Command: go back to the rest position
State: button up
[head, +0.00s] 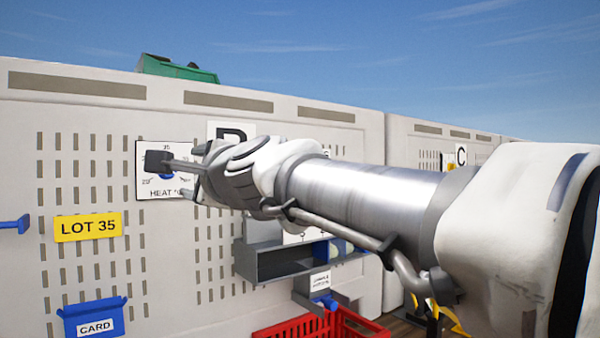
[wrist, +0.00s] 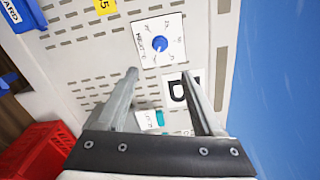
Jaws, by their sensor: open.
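My gripper (head: 178,156) is open and empty in front of the white HEAT dial plate (head: 147,187) on the grey panel wall. The wrist view shows its two fingers (wrist: 159,73) spread apart with nothing between them. The blue knob (wrist: 160,43) of the dial plate (wrist: 173,27) lies beyond the fingertips, and a gap seems to separate them. In the head view my gripper hides part of the plate and most of the knob. My arm reaches in from the right, nearly level.
A yellow LOT 35 sign (head: 88,226) and a blue CARD holder (head: 95,318) are on the wall at left. A grey tray (head: 285,262) juts out below my arm, above a red crate (head: 300,328). A green bin (head: 175,68) tops the wall.

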dwell(0.3)
jog(key=s+d+f+n+g+h, duration=0.2)
jog(key=s+d+f+n+h, duration=0.2)
jog(key=s+d+f, duration=0.3)
jog(key=s+d+f+n+g+h, duration=0.3)
jog(key=s+d+f, duration=0.4)
jog(key=d+f, duration=0.8)
jog(key=s+d+f+n+g+h, duration=0.3)
jog(key=s+d+f+n, duration=0.3)
jog(key=d+f, duration=0.5)
notch_tip(320, 180, down, 3)
jog(key=shift+s+r+h, duration=0.1)
jog(key=shift+s+h, duration=0.3)
jog(key=shift+h, duration=0.4)
